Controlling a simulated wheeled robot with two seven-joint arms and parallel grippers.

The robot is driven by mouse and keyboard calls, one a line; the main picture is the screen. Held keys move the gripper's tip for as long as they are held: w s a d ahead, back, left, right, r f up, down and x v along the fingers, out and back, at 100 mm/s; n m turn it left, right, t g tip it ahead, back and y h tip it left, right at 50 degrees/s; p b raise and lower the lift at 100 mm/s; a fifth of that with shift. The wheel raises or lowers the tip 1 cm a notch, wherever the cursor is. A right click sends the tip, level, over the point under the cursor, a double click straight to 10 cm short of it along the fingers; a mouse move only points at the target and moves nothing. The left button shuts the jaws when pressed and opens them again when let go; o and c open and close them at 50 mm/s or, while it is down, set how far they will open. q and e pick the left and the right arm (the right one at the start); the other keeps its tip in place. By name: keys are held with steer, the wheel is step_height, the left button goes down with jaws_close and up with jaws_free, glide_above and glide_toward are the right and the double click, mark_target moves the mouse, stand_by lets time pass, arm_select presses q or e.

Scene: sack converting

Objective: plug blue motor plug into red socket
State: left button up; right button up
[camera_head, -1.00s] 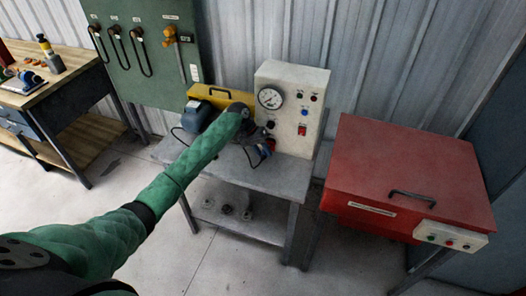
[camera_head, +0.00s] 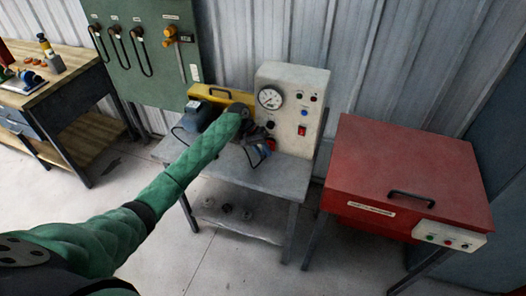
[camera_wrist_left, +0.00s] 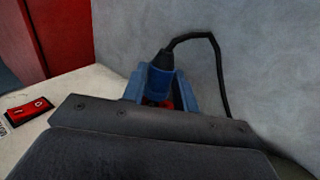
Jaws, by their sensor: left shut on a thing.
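The blue motor plug (camera_wrist_left: 160,78) sits between the two blue fingers of my left gripper (camera_wrist_left: 160,92) in the left wrist view, and the gripper is shut on it. A black cable runs from the plug's back, up and to the right. Red parts of the socket (camera_wrist_left: 168,105) show just below the plug, between the fingers. I cannot tell how deep the plug sits, since the gripper body hides the front. In the head view my left gripper (camera_head: 264,147) is at the front of the white control box (camera_head: 292,100). My right gripper is not in view.
The control box carries a gauge (camera_head: 270,98) and a red switch (camera_head: 302,130). It stands on a grey table (camera_head: 270,180) with a dark motor (camera_head: 196,115) to its left. A red cabinet (camera_head: 400,165) stands to the right. A green board with hanging cables (camera_head: 140,60) is behind.

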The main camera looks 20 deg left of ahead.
arm_select(q)
steer(key=shift+p, duration=0.35)
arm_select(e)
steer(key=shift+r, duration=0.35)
arm_select(q)
steer(key=shift+w+b, duration=0.35)
steer(key=shift+w, duration=0.65)
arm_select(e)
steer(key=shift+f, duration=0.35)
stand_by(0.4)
arm_select(q)
steer(key=o, duration=1)
steer(key=shift+o, duration=0.2)
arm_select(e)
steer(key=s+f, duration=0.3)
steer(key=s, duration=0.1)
arm_select(q)
steer(key=b+v, duration=0.3)
steer(key=v, duration=0.4)
steer(key=shift+a+r, duration=0.2)
steer(key=shift+r, duration=0.1)
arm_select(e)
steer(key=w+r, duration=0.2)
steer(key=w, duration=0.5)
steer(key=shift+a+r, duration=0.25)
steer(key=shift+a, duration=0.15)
